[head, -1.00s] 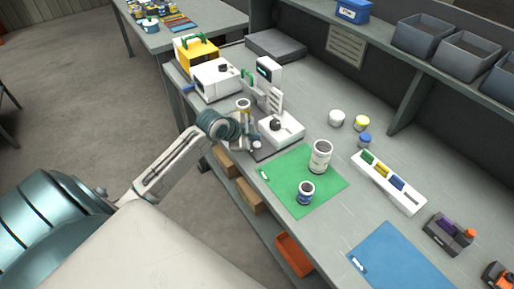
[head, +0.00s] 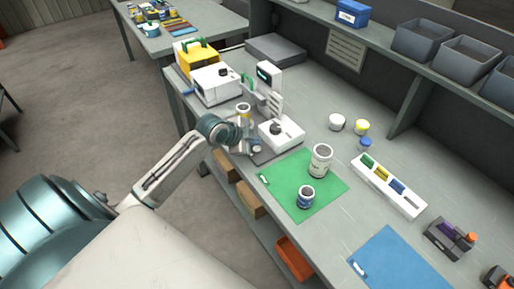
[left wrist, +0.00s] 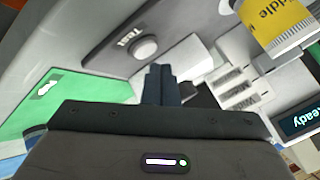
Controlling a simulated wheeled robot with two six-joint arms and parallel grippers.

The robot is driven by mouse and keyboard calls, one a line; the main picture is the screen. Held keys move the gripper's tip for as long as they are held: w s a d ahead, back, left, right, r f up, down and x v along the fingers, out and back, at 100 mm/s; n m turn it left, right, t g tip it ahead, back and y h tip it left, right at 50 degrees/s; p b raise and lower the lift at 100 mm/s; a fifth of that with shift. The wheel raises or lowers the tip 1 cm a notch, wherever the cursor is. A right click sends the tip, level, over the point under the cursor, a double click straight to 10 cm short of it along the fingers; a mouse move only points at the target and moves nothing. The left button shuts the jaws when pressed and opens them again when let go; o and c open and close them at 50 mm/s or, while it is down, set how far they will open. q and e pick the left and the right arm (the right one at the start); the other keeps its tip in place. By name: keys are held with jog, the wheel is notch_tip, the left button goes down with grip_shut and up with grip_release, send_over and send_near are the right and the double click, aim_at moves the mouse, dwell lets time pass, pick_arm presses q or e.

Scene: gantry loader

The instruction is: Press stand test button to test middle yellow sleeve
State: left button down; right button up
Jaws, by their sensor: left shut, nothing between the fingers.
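The test stand has a dark base plate (head: 283,158) and a small screen (head: 268,74); in the left wrist view the screen (left wrist: 304,118) reads "Ready". The round, pale test button (left wrist: 145,48) sits on the grey plate beside the word "TEST". The yellow sleeve (left wrist: 276,22), labelled "Middle", is in the stand; in the head view the sleeve (head: 243,111) shows small behind my wrist. My left gripper (head: 256,149) is shut and empty over the stand's front. In the left wrist view its fingertips (left wrist: 161,72) appear just beside the button; contact cannot be told. My right gripper is out of view.
A white box (head: 215,85) and a yellow case (head: 197,58) stand behind-left. A white tray (head: 405,198) is further right.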

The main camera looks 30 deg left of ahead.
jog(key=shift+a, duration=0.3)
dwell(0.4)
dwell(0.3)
pick_arm(q)
jog(key=shift+f, duration=0.4)
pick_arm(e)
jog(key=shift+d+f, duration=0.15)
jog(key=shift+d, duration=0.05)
pick_arm(q)
jog(key=shift+f, duration=0.3)
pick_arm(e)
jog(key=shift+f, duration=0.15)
pick_arm(q)
jog(key=shift+f, duration=0.1)
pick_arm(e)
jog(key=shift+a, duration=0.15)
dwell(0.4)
pick_arm(q)
jog(key=shift+r+p, duration=0.5)
jog(key=shift+r, duration=0.3)
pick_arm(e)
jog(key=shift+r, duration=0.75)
pick_arm(q)
jog(key=shift+r, duration=0.1)
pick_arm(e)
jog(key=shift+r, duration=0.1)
